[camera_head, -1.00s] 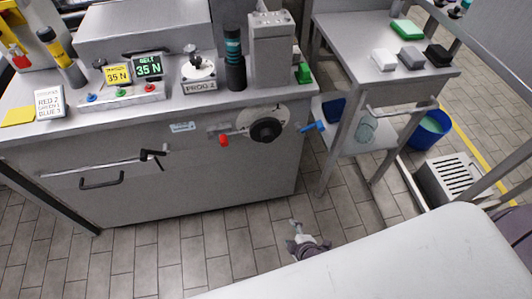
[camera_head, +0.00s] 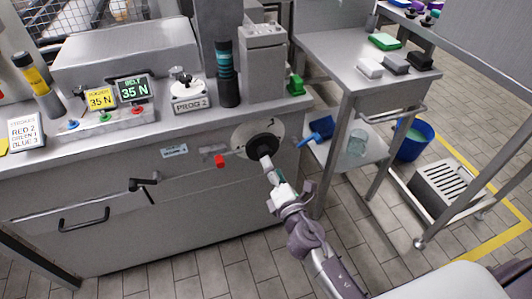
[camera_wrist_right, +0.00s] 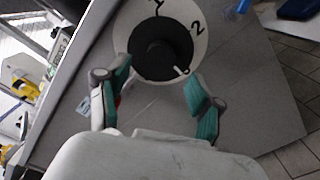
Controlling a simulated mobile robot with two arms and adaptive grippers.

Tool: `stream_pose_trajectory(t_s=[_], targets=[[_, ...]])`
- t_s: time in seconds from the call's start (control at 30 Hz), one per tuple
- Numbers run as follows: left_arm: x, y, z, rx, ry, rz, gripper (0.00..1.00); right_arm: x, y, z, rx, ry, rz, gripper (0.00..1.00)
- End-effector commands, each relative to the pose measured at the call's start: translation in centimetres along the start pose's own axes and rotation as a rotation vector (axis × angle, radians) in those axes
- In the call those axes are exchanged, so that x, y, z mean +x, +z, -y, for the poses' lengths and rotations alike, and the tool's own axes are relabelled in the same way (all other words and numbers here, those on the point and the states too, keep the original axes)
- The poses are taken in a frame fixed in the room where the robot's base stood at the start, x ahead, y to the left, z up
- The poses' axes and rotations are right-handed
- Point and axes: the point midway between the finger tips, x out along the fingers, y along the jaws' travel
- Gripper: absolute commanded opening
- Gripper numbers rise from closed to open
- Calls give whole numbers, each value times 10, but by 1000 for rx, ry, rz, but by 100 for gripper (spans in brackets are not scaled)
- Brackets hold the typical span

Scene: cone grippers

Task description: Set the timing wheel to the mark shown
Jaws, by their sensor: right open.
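The timing wheel is a black round knob (camera_head: 263,146) on a pale disc (camera_head: 240,138) on the machine's front. In the right wrist view the knob (camera_wrist_right: 160,48) carries a white pointer line at its lower right, and the disc (camera_wrist_right: 203,48) shows a "2" at the upper right and another mark at the top. My right gripper (camera_head: 267,170) is in front of the wheel, partly covering its lower edge. In the wrist view its green-padded fingers (camera_wrist_right: 158,92) are open and empty, just below the knob. A sign reading "PROG 2" (camera_head: 191,106) stands on the machine top. My left gripper is out of view.
A red-tipped lever (camera_head: 219,160) sits left of the wheel and a crank handle (camera_head: 145,184) farther left. A blue scoop (camera_head: 318,131) is to the right. A metal side table (camera_head: 350,72) stands beyond it. The floor in front is clear.

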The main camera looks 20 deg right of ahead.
Motion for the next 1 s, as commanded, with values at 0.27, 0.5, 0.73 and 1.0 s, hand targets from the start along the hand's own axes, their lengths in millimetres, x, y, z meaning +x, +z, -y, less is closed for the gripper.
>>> stream_pose_trajectory(t_s=[0.27, 0.5, 0.73, 1.0], targets=[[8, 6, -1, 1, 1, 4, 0, 46, 0, 0, 2, 0, 0, 66], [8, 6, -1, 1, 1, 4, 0, 57, 0, 1, 2, -1, 0, 66], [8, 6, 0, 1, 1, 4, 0, 57, 0, 1, 3, -1, 0, 63], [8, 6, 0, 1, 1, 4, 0, 57, 0, 1, 3, -1, 0, 18]])
